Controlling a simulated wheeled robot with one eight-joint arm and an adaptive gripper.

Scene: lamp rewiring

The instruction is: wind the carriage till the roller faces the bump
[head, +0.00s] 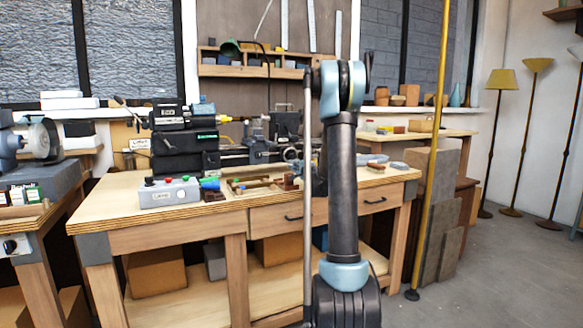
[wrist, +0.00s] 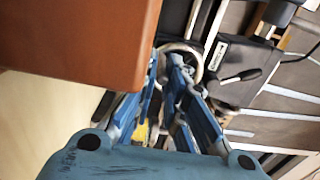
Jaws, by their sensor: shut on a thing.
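The lathe (head: 185,140) stands on the wooden workbench, its black headstock at the left and its bed running right behind my arm. The exact contact is partly hidden by the fingers. A dark lathe part with a black lever (wrist: 243,76) lies to the right. I cannot make out the roller or the bump.
A reddish-brown block (wrist: 75,40) fills the wrist view's upper left, close to my gripper. A grey control box (head: 169,192) with buttons and a tray (head: 252,187) sit on the bench (head: 130,215).

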